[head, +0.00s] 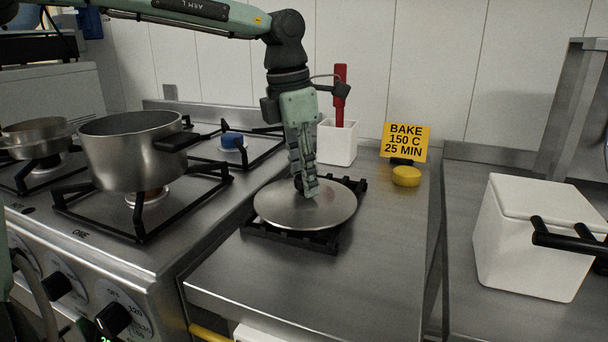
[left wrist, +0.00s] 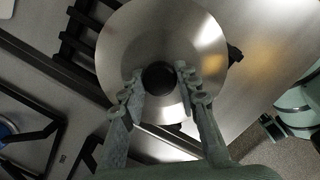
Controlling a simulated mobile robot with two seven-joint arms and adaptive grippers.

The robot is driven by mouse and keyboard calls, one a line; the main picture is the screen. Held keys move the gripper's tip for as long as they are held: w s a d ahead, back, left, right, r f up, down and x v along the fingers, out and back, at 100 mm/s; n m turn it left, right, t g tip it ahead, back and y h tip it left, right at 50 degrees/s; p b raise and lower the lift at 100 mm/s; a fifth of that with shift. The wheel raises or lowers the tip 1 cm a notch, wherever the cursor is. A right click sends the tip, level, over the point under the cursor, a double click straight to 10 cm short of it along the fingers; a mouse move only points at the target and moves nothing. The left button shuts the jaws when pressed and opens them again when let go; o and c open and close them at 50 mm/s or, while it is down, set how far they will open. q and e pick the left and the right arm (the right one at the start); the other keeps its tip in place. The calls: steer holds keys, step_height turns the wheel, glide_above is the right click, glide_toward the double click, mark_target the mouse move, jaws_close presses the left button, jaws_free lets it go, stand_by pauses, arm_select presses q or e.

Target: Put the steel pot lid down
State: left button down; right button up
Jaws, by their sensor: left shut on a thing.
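The steel pot lid (head: 283,207) is a round, shiny disc over a black grate (head: 291,236) on the steel counter beside the stove. I cannot tell whether the lid touches the grate. My left gripper (head: 309,193) points down from above and is shut on the lid's knob. The left wrist view shows the lid (left wrist: 125,45) with its dark round knob (left wrist: 158,79) between the two fingers of my left gripper (left wrist: 160,82). In the head view the fingers mostly hide the knob. My right gripper is not in view.
A steel pot (head: 130,152) stands on the stove to the left, with a smaller pan (head: 36,138) beyond. A white holder (head: 337,143) with a red-handled tool, a yellow sign (head: 405,141) and a yellow object (head: 406,176) stand behind. A white box (head: 530,240) is right. The counter's front is clear.

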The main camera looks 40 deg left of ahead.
mark_target(294, 200)
arm_select(q)
steer(key=shift+f, duration=0.1)
steer(key=c, duration=1.6)
jaws_free()
steer(key=o, duration=0.5)
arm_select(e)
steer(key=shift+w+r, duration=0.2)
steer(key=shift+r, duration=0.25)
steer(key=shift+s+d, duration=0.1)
arm_select(q)
steer(key=shift+a+r, duration=0.1)
steer(key=shift+r, duration=0.85)
steer(key=r, duration=0.3)
steer(key=s+r, duration=0.1)
steer(key=r, duration=0.6)
steer(key=shift+s+a+r, duration=0.1)
steer(key=shift+s+a, duration=0.15)
steer(key=shift+a, duration=0.15)
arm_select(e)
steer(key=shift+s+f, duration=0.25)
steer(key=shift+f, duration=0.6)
